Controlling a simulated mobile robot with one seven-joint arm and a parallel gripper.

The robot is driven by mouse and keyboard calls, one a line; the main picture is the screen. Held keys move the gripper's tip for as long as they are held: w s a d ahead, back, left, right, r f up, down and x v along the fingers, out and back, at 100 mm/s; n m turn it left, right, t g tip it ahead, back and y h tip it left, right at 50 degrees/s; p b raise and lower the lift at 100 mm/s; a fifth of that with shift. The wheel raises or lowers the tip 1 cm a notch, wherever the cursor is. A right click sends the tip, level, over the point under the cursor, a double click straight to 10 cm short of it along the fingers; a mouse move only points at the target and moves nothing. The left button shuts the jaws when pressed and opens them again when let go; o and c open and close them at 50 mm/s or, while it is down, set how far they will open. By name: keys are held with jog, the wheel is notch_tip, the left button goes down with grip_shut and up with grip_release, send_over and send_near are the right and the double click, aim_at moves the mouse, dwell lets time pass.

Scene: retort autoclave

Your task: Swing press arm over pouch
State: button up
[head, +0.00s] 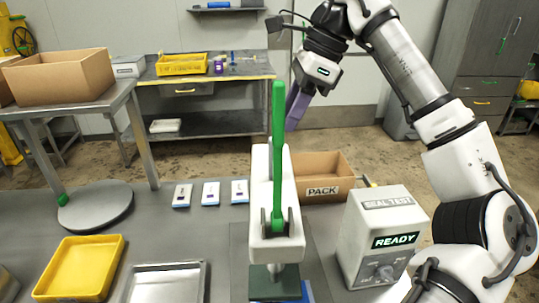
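The press (262,185) is a white body on the bench, with a long green lever (278,140) standing upright from it. A dark pad (275,283) is at its near end. A blue edge (308,292) shows beside and under this pad; it may be the pouch, mostly hidden. My gripper (294,110) is in the air behind the press, just right of the lever's upper part in the picture, pointing down. Its purplish fingers are seen from the side, partly behind the lever, so their opening and any contact with the lever cannot be made out.
A seal test box (386,237) reading READY stands right of the press. A cardboard PACK box (321,178) is behind it. Several small white-and-blue packets (211,194) lie to the left. A yellow tray (80,267), a metal tray (166,284) and a round grey plate (96,208) occupy the left bench.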

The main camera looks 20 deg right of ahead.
jog(key=b, duration=0.3)
send_over(269, 178)
jog(key=d, duration=0.1)
jog(key=f, duration=0.8)
jog(key=shift+w+f, duration=0.35)
jog(key=shift+f, duration=0.05)
jog(key=shift+w+a+f, duration=0.1)
jog(key=shift+a+f, duration=0.2)
jog(key=shift+f, duration=0.2)
grip_shut()
